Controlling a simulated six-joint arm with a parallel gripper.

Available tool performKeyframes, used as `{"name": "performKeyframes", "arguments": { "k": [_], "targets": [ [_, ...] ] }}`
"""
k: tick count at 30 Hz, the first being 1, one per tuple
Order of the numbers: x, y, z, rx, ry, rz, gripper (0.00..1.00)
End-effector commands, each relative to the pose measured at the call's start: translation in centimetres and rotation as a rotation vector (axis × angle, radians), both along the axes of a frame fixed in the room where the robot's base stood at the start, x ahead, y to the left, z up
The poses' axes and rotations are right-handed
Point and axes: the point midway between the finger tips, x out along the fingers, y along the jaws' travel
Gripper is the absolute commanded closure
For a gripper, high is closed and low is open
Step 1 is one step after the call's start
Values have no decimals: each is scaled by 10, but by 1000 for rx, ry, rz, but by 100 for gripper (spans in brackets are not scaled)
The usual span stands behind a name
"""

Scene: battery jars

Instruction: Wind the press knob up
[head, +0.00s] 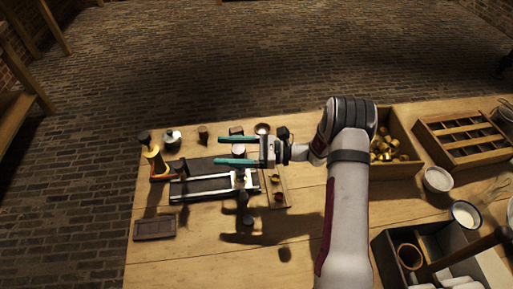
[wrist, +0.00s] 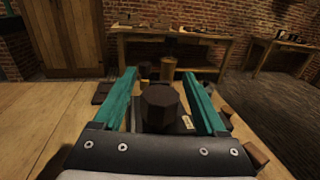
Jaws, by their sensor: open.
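My gripper (head: 219,150) is open and points left over the bench in the head view, its two teal fingers spread apart. In the wrist view a dark, many-sided knob (wrist: 160,104) shows between the fingers of my gripper (wrist: 159,76), with a gap on each side. The fingers are not shut on it. I cannot tell from these views whether it lies fully between them or lower. Part of the knob's lower side is hidden by the gripper body. In the head view a dark press plate with pale rails (head: 205,190) lies below the gripper.
A yellow post with a dark top (head: 153,160) stands at the left. A small dark tray (head: 154,228) lies at the front left. A box of brass pieces (head: 405,150), a divided wooden tray (head: 465,135) and white bowls (head: 438,180) stand to the right.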

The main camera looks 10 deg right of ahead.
Motion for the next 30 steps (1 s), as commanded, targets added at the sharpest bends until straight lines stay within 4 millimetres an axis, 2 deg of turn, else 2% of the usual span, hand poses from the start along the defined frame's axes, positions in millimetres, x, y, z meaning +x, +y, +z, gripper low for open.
{"name": "performKeyframes", "arguments": {
  "k": [4,12,15,18,22,30],
  "targets": [
    [-3,-23,0,0,-1,-5,26],
    [-18,-102,0,-1,-1,-5,26],
    [-23,-127,0,0,0,-5,26],
    [-26,-143,0,0,-1,-3,26],
    [-28,-153,0,-1,-1,-2,26],
    [-28,-154,0,0,0,-1,26]
  ]
}}
